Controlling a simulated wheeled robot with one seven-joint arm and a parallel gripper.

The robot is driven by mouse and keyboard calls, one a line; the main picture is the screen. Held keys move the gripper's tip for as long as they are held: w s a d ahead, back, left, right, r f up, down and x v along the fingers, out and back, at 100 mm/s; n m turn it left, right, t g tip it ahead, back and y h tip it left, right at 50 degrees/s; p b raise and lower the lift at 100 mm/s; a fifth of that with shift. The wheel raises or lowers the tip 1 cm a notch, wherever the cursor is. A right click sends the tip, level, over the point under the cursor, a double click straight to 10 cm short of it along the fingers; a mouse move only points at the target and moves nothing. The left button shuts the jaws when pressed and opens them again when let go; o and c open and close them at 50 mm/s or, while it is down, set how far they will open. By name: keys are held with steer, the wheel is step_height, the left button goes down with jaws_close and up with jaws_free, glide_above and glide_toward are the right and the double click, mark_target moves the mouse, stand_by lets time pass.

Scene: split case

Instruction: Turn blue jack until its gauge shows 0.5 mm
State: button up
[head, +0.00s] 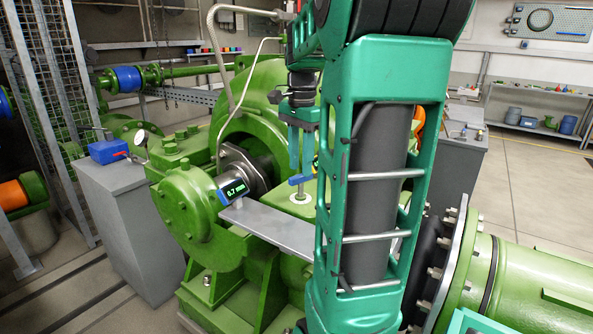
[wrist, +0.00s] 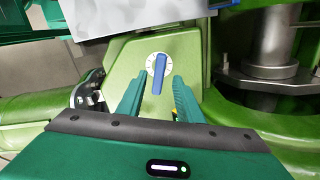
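The blue jack's handle (head: 301,179) is a blue bar above the green housing, below my gripper (head: 301,166). In the wrist view the blue handle (wrist: 160,70) sits on a round white dial with marks, its length running up and down the picture. My gripper (wrist: 158,84) is open there. Its two teal fingers stand apart on either side of the handle's lower end, with clear gaps and nothing held. The gauge (head: 233,190) is a small dark display with green digits reading 0.7 mm. It stands by the grey plate left of the jack.
A grey flat plate (head: 268,225) lies in front of the jack. Large green machine casing (head: 190,205) surrounds it, with a metal shaft behind. A grey cabinet (head: 130,215) at left carries a blue box (head: 108,151) and a round dial. Open floor lies at right.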

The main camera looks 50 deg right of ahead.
mark_target(301, 186)
steer(key=shift+f, duration=1.2)
jaws_close()
